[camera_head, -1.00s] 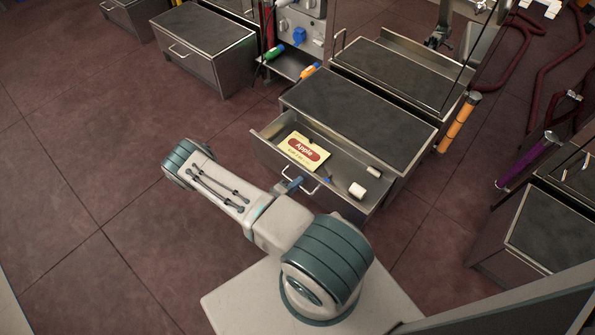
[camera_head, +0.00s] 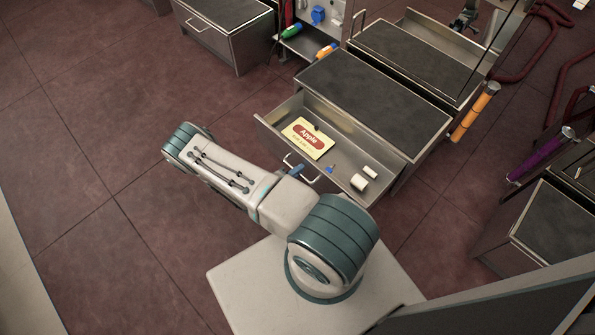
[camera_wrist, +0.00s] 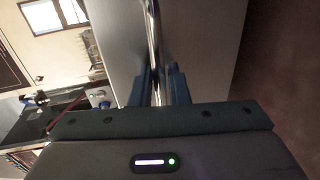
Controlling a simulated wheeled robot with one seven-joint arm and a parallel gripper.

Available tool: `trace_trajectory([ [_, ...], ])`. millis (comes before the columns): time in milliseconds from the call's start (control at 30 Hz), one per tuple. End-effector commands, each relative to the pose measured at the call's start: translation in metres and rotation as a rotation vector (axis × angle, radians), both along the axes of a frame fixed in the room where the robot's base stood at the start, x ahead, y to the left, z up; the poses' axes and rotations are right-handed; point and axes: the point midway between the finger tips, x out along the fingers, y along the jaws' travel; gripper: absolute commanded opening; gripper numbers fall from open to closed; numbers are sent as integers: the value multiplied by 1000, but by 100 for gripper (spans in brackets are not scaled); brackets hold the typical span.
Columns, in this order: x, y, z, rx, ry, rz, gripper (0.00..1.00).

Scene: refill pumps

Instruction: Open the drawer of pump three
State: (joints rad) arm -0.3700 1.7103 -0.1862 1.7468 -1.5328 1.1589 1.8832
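A grey metal drawer (camera_head: 267,124) stands pulled out of a cabinet with a dark top (camera_head: 375,98) in the head view. Its bar handle (camera_head: 289,159) is on the drawer front. My gripper (camera_head: 298,171) is at this handle, with blue fingers partly hidden behind my arm. In the wrist view my gripper (camera_wrist: 159,78) has its two fingers on either side of the thin metal handle (camera_wrist: 154,25) and appears shut on it. No pump number is readable.
In the drawer lie a yellow card marked Apple (camera_head: 308,137), a white roll (camera_head: 358,182) and small items. A cabinet (camera_head: 223,30) stands at the back left, another (camera_head: 545,235) at the right. An orange cylinder (camera_head: 474,111) is beside the drawer cabinet. Floor at left is clear.

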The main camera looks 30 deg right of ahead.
Motion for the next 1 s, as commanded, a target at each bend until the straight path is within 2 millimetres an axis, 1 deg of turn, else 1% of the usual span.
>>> trace_trajectory([
  [167, -1, 1, 1, 0, 0, -1, 15],
  [267, -2, 10, 3, 0, 1, 1, 15],
  [367, -6, 26, 7, 1, 1, 3, 15],
  [600, -18, 79, 18, 1, 0, 5, 15],
  [700, -23, 99, 22, 1, -1, 4, 15],
  [833, -27, 118, 25, 0, -1, 3, 15],
  [1000, -31, 130, 27, 0, -1, 1, 15],
])
